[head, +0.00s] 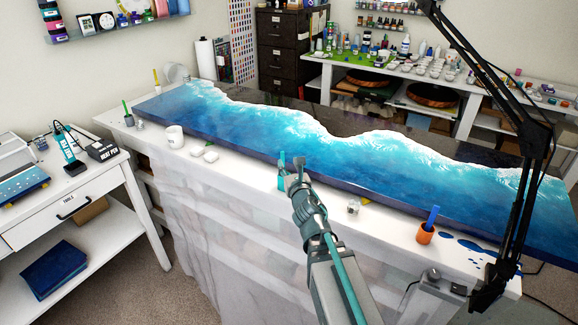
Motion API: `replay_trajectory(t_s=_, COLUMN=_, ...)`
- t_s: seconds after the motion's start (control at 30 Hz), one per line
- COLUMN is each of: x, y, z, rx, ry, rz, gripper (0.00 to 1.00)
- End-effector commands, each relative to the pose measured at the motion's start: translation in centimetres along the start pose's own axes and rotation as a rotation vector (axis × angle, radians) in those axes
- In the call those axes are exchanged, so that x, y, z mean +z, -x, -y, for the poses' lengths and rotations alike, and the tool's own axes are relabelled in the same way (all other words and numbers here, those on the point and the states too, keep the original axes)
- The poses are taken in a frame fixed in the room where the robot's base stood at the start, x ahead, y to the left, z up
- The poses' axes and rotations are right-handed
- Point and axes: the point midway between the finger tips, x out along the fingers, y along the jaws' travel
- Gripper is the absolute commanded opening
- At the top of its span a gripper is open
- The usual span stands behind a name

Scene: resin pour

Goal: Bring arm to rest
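My gripper (298,168) is at the front edge of the long white table (228,161), near the middle of the picture. My arm reaches up to it from the bottom. A small teal cup-like thing (282,181) with a teal stick shows just left of my gripper. I cannot tell whether they touch. The fingers are small and partly hidden, so I cannot tell whether they are open or shut.
A long blue-and-white resin panel (300,140) covers most of the table. A black jointed lamp arm (527,190) rises at the right.

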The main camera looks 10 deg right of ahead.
Motion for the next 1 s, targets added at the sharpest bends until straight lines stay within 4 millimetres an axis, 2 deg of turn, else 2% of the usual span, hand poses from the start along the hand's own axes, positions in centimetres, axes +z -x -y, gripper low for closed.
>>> replay_trajectory(t_s=0.23, x=-0.1, y=0.0, z=-0.1, rx=0.000, ry=-0.002, rz=-0.001, gripper=0.40)
replay_trajectory(t_s=0.37, x=-1.5, y=-0.4, z=-0.9, rx=-0.003, ry=-0.050, rz=-0.020, gripper=0.40)
replay_trajectory(t_s=0.47, x=-3.9, y=-0.9, z=-2.4, rx=-0.012, ry=-0.141, rz=-0.059, gripper=0.40)
replay_trajectory(t_s=0.6, x=-8.4, y=-1.6, z=-5.5, rx=-0.035, ry=-0.314, rz=-0.141, gripper=0.40)
replay_trajectory(t_s=0.8, x=-14.0, y=-1.6, z=-9.4, rx=-0.083, ry=-0.526, rz=-0.260, gripper=0.40)
replay_trajectory(t_s=0.87, x=-15.5, y=-0.9, z=-8.2, rx=-0.130, ry=-0.585, rz=-0.295, gripper=0.40)
replay_trajectory(t_s=1.0, x=-19.8, y=0.6, z=-6.6, rx=-0.236, ry=-0.729, rz=-0.373, gripper=0.40)
